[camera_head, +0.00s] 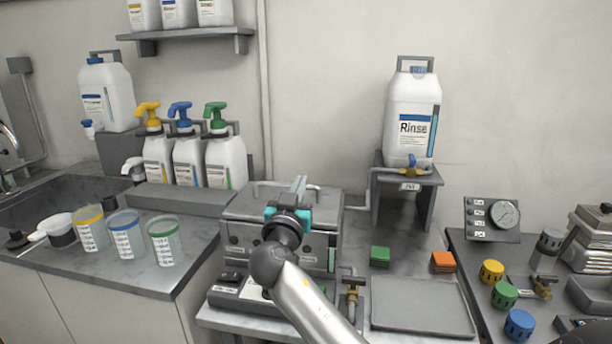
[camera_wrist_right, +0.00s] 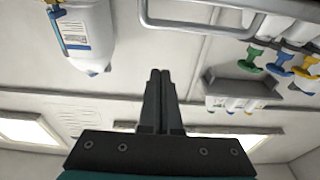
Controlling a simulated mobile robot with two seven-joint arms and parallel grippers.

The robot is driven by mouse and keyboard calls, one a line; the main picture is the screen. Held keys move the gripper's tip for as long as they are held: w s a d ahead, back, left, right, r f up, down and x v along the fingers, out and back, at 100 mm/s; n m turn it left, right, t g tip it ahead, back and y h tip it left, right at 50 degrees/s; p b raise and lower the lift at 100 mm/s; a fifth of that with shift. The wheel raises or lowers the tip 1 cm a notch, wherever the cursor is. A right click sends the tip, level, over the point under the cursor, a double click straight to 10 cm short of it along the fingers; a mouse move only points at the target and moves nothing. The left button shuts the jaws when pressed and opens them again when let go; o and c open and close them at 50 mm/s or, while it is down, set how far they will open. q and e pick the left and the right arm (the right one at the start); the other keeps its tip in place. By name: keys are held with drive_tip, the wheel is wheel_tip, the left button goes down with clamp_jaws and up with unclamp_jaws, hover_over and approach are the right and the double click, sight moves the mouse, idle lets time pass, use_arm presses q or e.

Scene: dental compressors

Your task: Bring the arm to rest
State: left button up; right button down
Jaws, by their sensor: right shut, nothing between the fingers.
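My right arm (camera_head: 315,312) reaches up from the bottom of the head view. Its gripper (camera_head: 299,185) is in front of the grey lidded machine (camera_head: 240,207) and points up and away, with its fingers together. In the right wrist view the right gripper (camera_wrist_right: 159,75) is shut and empty, its two fingers side by side. I cannot tell from these frames whether the gripper touches the machine; the arm hides part of its front. My left gripper is not in view.
A Rinse canister (camera_head: 412,125) stands on a raised grey stand (camera_head: 408,176) at the right. Pump bottles (camera_head: 187,160) and labelled cups (camera_head: 126,235) are at the left. A flat grey plate (camera_head: 422,306), a green block (camera_head: 380,254) and an orange block (camera_head: 443,262) lie right of the arm.

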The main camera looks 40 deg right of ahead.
drive_tip(key=shift+v, duration=1.45)
drive_tip(key=shift+f, duration=0.2)
